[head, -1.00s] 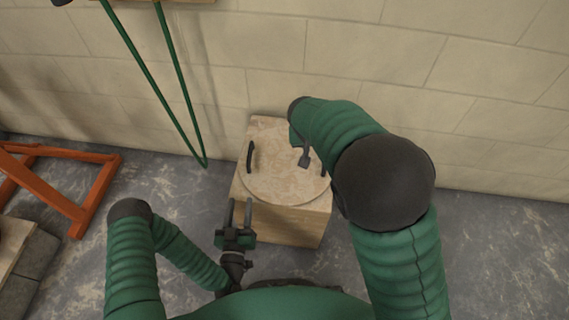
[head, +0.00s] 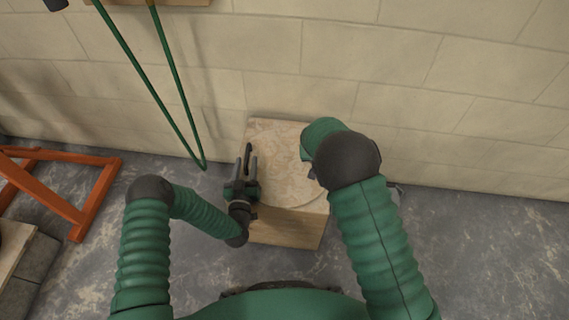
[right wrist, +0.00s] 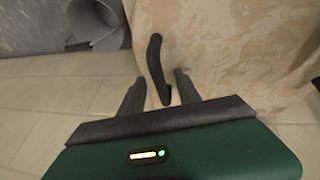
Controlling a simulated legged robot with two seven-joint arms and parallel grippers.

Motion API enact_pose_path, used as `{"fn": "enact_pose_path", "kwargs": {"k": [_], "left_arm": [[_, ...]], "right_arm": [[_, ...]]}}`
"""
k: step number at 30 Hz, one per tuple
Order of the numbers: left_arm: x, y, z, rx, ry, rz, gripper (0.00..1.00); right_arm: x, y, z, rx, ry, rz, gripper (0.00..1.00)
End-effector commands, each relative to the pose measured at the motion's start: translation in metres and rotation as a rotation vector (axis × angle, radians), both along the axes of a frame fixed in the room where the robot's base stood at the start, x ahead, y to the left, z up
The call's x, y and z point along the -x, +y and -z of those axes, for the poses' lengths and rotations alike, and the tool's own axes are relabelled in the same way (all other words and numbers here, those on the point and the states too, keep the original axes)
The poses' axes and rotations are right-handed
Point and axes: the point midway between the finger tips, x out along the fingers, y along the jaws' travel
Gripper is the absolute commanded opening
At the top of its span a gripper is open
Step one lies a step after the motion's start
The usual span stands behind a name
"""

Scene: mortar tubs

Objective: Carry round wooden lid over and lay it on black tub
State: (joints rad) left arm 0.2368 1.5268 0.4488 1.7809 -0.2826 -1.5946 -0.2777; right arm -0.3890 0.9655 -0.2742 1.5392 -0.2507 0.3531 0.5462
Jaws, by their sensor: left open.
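The round wooden lid (head: 284,174) lies flat on a wooden block against the wall. Its left handle (head: 248,151) is black. My left gripper (head: 247,165) is open, with its fingers at that handle. In the right wrist view the lid (right wrist: 225,45) stands behind its other black handle (right wrist: 156,62). My right gripper (right wrist: 158,90) is open there, with one finger on each side of the handle's near end. In the head view my right arm hides this gripper and handle. I cannot make out the black tub in either view.
The wooden block (head: 287,228) stands on the grey floor against a pale block wall (head: 430,90). A grey round, hollow thing (right wrist: 95,25) shows in the right wrist view. An orange frame (head: 95,200) stands at left; green poles (head: 175,85) lean nearby.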

Motion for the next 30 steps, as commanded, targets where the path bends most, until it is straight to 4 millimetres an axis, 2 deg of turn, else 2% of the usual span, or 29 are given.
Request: {"fn": "enact_pose_path", "kwargs": {"k": [4,12,21,30], "left_arm": [[-0.0086,-0.0008,-0.0001,0.0,0.0,0.0,0.4],[-0.0093,-0.001,0.0003,0.0,0.001,0.0,0.39],[-0.009,-0.001,0.0003,0.0,0.001,0.0,0.0],[-0.0089,-0.0012,0.0001,0.0,0.001,0.0,0.0]], "right_arm": [[-0.0031,-0.0019,0.0079,-0.001,-0.001,0.0,0.4],[-0.0034,-0.002,0.0086,-0.001,-0.001,0.0,0.39],[-0.0032,-0.0019,0.0085,-0.001,0.0,0.001,0.0],[-0.0031,-0.0012,0.0084,-0.002,0.0,-0.001,0.0]]}}
